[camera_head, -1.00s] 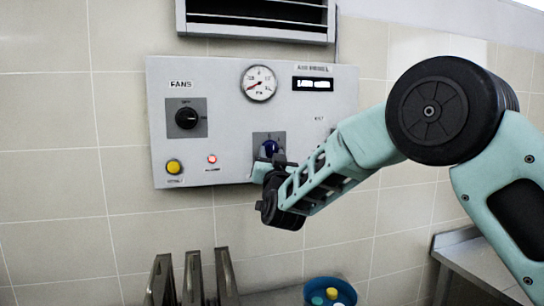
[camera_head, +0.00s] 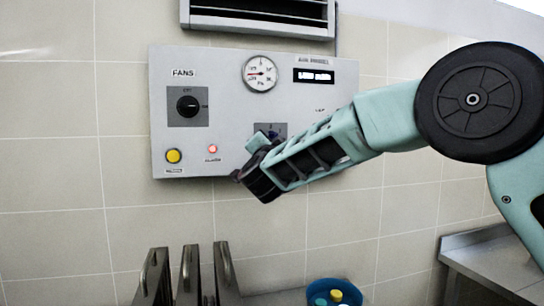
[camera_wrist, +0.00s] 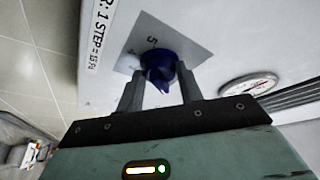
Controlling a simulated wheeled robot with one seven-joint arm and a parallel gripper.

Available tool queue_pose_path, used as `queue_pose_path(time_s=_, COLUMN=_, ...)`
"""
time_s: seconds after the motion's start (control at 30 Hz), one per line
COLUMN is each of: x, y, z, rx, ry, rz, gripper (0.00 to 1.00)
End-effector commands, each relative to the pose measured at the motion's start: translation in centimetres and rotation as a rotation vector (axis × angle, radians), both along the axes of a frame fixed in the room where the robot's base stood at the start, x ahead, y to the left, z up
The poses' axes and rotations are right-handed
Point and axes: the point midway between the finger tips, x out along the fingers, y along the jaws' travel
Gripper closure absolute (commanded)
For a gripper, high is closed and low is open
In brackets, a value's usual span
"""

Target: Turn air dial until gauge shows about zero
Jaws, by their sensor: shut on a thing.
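The blue air dial (camera_wrist: 158,66) sits on a grey square plate on the panel in the wrist view. My gripper (camera_wrist: 160,88) is shut on it, with one finger on each side. In the head view my gripper (camera_head: 258,148) is at the panel's lower right and hides most of the dial and its plate. The round white gauge (camera_head: 259,74) is above the dial. Its needle points to the left, but the numbers are too small to read. The gauge also shows, tilted, in the wrist view (camera_wrist: 248,88).
The grey panel (camera_head: 228,100) also carries a black FANS knob (camera_head: 188,105), a yellow button (camera_head: 173,156), a lit red lamp (camera_head: 212,149) and a small display (camera_head: 314,76). Metal uprights (camera_head: 190,275) and a blue bowl (camera_head: 334,292) stand below. A vent (camera_head: 262,16) is above.

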Motion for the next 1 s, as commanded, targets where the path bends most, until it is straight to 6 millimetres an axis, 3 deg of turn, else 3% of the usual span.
queue_pose_path(time_s=0.6, x=0.0, y=0.1, z=0.6, rx=0.573, ry=0.114, rz=-0.003, gripper=0.86)
queue_pose_path(time_s=1.0, x=0.0, y=0.1, z=0.8, rx=0.854, ry=0.170, rz=-0.003, gripper=0.86)
